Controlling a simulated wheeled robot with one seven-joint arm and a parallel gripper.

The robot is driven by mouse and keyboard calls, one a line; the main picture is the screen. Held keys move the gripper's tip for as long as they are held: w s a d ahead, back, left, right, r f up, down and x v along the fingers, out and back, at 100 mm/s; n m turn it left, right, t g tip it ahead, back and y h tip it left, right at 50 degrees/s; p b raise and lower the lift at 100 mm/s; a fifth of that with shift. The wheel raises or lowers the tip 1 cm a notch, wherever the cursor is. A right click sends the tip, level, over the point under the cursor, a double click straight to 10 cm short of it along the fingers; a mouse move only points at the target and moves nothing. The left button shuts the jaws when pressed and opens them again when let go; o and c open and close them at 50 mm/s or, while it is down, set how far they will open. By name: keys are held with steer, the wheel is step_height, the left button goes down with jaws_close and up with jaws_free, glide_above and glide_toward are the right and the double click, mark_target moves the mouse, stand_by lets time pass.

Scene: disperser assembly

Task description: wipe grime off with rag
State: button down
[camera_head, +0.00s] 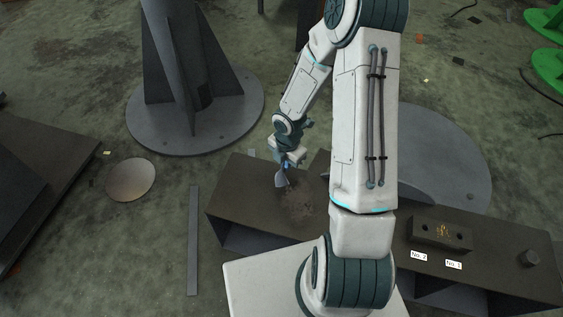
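A reddish-brown patch of grime (303,203) lies on top of the dark bench (238,197), in the middle of the view. My gripper (285,172) points down over the left edge of the patch. A small pale grey-blue piece (281,181), which looks like the rag, hangs below the fingers. Its lower end is at or just above the bench top; I cannot tell whether it touches. The fingers are too small to see clearly, but the piece appears held between them. My own arm hides the bench to the right of the grime.
A dark block (440,234) and white labels "No. 2" (419,255) and "No. 1" (453,265) are on the right bench, with a small knob (529,258). A finned pillar (185,90) stands behind. A round disc (130,180) lies on the floor at left.

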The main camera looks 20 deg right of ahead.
steer(key=b, duration=0.3)
glide_above(285, 179)
step_height(285, 179, down, 4)
steer(key=shift+f, duration=0.15)
steer(key=c, duration=0.6)
jaws_free()
steer(key=shift+f+b, duration=0.85)
steer(key=shift+f, duration=0.5)
steer(key=shift+r, duration=0.15)
steer(key=shift+c, duration=1.4)
jaws_close()
steer(key=shift+r, duration=0.1)
